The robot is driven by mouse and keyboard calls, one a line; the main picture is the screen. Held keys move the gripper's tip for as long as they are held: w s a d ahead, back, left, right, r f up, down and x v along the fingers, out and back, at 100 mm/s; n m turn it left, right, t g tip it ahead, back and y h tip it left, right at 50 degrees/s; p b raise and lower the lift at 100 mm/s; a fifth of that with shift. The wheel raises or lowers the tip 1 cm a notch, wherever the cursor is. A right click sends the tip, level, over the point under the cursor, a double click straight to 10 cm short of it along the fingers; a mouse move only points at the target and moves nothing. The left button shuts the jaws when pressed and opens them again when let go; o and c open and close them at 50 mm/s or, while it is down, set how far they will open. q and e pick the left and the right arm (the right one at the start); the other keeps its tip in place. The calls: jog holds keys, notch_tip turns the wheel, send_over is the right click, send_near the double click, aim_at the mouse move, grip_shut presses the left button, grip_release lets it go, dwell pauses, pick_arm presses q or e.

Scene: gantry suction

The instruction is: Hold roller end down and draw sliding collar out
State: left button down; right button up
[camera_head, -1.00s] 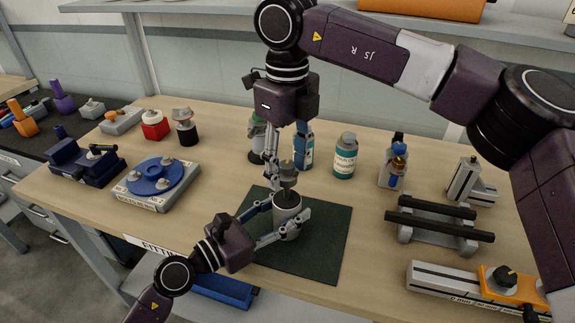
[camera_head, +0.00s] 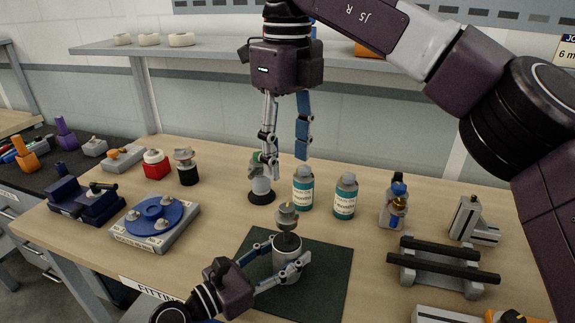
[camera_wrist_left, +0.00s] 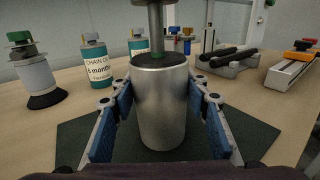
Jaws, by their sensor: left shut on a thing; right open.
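The roller end (camera_head: 286,264) is a silver cylinder standing upright on a dark green mat (camera_head: 327,285). My left gripper (camera_head: 284,254) is shut around it, with a finger on each side in the left wrist view, where the roller end (camera_wrist_left: 161,110) fills the middle. A grey stem (camera_wrist_left: 157,25) runs up out of view in the wrist view. My right gripper (camera_head: 286,154) is open and empty, above and apart from the collar.
A suction-cup piece (camera_head: 261,188) and two teal-labelled bottles (camera_head: 303,189) (camera_head: 344,197) stand behind the mat. A blue turntable fixture (camera_head: 156,220) is at left. A black-railed rack (camera_head: 440,265) is at right. Bare tabletop lies between mat and rack.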

pick_arm(q)
jog(key=shift+s+f, duration=0.1)
jog(key=shift+f, duration=0.05)
jog(key=c, duration=1.4)
grip_release()
jog(key=o, duration=0.4)
